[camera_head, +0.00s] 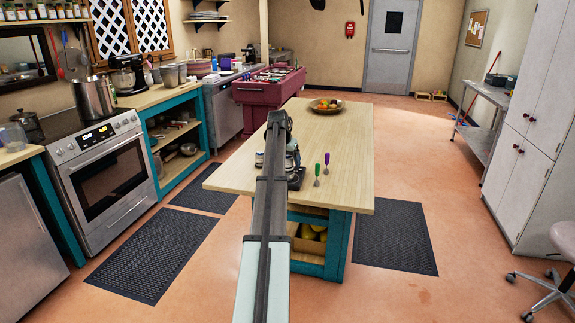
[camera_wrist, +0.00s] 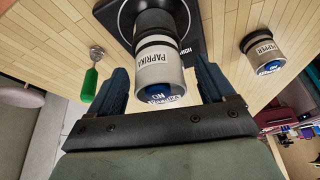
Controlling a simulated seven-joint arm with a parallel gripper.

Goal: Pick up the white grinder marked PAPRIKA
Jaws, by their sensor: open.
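The grinder marked PAPRIKA (camera_wrist: 158,60) shows in the wrist view, upper middle. It has a pale grey-white body with a dark band, a blue mark on its near end, and its label reads upside down. It is on or over a black square-edged item (camera_wrist: 186,22) with partly hidden lettering. My gripper (camera_wrist: 161,72) is open, one finger to each side of the grinder. Gaps show on both sides, so the fingers do not appear to grip it. In the head view my arm hides much of this spot.
A similar grinder marked PEPPER (camera_wrist: 263,52) stands to the right on the wooden worktop (camera_head: 345,130). A green-handled tool (camera_wrist: 91,80) is to the left. In the head view a purple-handled tool (camera_head: 327,159) is near it, and a fruit bowl (camera_head: 325,106) sits farther back.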

